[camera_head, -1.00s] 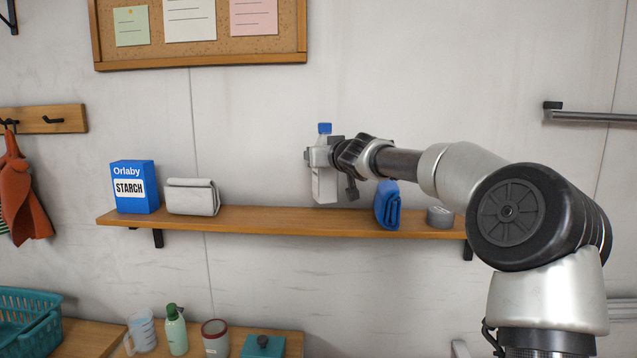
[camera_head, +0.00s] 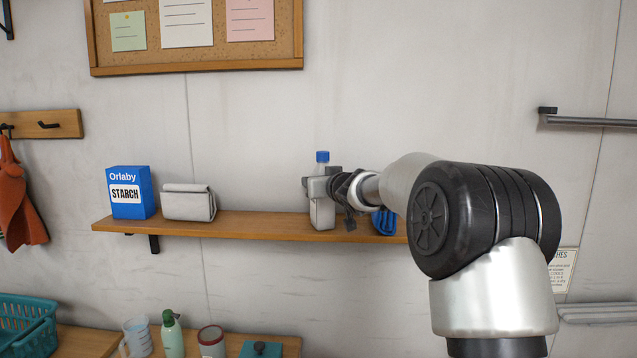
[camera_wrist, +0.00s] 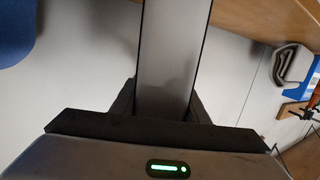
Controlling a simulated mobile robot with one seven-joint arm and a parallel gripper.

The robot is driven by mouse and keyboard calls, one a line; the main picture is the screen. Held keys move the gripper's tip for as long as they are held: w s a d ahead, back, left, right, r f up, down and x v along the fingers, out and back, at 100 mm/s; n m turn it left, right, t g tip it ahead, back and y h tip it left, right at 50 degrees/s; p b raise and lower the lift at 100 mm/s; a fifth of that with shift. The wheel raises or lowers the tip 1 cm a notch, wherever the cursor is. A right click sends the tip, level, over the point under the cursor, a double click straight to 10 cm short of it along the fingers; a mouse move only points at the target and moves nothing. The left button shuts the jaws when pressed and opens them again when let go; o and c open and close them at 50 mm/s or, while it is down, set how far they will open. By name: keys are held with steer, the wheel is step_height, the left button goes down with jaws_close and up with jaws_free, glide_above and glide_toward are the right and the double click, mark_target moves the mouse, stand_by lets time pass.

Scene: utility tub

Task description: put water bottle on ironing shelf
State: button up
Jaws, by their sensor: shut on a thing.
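The water bottle (camera_head: 322,213) is pale and clear with a blue cap, upright at the middle of the wooden wall shelf (camera_head: 265,227). My gripper (camera_head: 322,186) is shut around the bottle's upper part, below the cap. The bottle's base appears at the height of the shelf board; whether it touches the board I cannot tell for sure. In the wrist view the bottle (camera_wrist: 170,55) fills the space between the fingers, and the shelf (camera_wrist: 245,18) shows at the upper right.
A blue starch box (camera_head: 130,192) and a grey-white pouch (camera_head: 188,203) stand on the shelf's left part. A blue folded cloth (camera_head: 384,222) is right of the bottle, partly behind my arm. The shelf is clear between pouch and bottle.

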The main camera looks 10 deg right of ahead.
steer(key=shift+f, duration=0.1)
steer(key=o, duration=1.5)
steer(key=v, duration=1.2)
steer(key=shift+b, duration=0.4)
